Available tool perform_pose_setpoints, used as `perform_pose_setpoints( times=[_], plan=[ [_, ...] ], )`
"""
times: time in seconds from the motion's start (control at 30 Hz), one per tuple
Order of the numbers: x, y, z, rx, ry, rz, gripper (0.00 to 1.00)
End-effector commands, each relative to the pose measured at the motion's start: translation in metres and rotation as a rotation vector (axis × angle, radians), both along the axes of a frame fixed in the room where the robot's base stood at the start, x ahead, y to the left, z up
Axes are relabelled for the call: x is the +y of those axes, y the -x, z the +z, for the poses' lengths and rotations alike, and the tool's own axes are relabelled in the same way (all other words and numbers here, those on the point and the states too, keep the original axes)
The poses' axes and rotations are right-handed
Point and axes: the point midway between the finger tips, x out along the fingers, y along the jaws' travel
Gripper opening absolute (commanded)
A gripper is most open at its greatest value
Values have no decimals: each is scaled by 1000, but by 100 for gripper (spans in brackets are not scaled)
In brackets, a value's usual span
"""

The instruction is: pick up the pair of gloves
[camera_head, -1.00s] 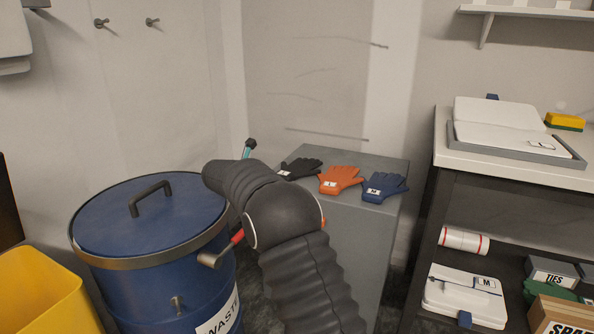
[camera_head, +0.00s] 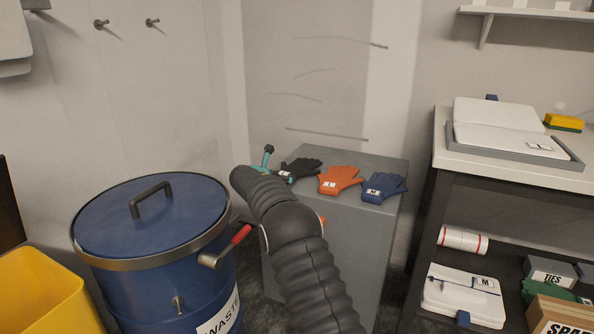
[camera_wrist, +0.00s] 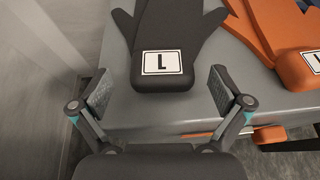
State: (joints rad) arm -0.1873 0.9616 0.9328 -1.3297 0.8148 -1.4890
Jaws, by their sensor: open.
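Three pairs of gloves lie in a row on top of a grey cabinet (camera_head: 325,238): black gloves (camera_head: 299,168) at the left, orange gloves (camera_head: 339,180) in the middle and blue gloves (camera_head: 384,187) at the right. In the wrist view the black gloves (camera_wrist: 167,35) carry a white label reading "L". Their cuff end lies between the two fingers of my gripper (camera_wrist: 161,92), which is open and not touching them. The orange gloves (camera_wrist: 270,40) show to the right. In the head view my arm hides most of the gripper.
A blue waste drum (camera_head: 150,225) with a lid handle and a red-gripped lever stands left of the cabinet. A yellow bin (camera_head: 40,295) is at the lower left. A dark-framed bench (camera_head: 520,170) with shelves stands at the right.

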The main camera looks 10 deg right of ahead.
Motion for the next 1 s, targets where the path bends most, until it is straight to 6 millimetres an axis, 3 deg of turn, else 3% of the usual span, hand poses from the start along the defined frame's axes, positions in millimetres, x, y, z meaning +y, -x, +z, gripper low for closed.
perform_pose_setpoints(
  times=[0.2, 0.53, 0.8, 1.0],
  plan=[
    [-15, -16, -9, 0, 0, -1, 100],
    [-17, -19, -11, -1, -1, 0, 100],
    [-17, -19, -11, -1, -1, 0, 36],
    [-17, -19, -11, -1, -1, 0, 36]
  ],
)
